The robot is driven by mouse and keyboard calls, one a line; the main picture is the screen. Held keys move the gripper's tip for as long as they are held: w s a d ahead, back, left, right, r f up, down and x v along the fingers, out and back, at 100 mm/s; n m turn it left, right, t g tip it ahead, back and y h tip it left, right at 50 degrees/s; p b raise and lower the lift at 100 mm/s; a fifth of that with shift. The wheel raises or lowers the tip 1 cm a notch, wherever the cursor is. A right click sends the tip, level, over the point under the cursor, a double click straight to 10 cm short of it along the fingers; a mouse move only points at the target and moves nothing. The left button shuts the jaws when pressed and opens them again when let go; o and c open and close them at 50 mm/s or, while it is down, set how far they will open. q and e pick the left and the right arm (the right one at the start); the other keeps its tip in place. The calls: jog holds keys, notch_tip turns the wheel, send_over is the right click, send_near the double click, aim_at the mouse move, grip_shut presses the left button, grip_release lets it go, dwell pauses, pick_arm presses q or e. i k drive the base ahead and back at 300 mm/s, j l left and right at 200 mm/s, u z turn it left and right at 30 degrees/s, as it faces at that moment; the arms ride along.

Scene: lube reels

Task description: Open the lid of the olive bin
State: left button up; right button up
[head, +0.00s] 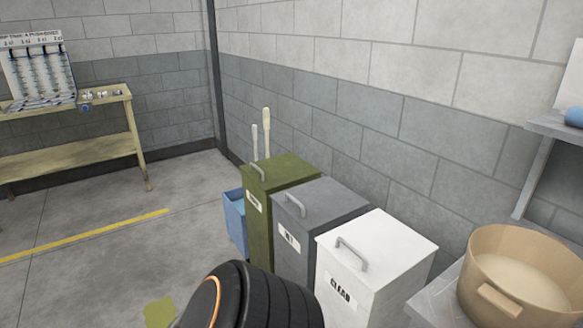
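The olive bin (260,222) stands against the wall, at the far end of a row of three bins. Its olive lid (285,173) lies flat and closed, with a bar handle (258,171) on the edge facing the room. A pale label is on its front, its text too small to read. Part of a dark arm link of mine shows at the bottom middle, in front of the bins. Neither of my grippers is in view.
A grey bin (318,218) and a white bin (378,262) stand beside the olive one. A blue bin (236,220) with long handles is behind it. A tan tub (515,275) sits at right. An olive patch (159,312) marks the floor. Open floor lies left.

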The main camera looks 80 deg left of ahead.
aim_at(272, 172)
jog(key=u, duration=0.45)
jog(key=i+u, duration=0.1)
jog(key=u, duration=1.25)
jog(key=i+u, duration=0.1)
jog(key=u, duration=0.85)
jog(key=i+j+u, duration=0.5)
jog(key=i, duration=0.25)
jog(key=i+u, duration=0.25)
jog(key=i, duration=0.15)
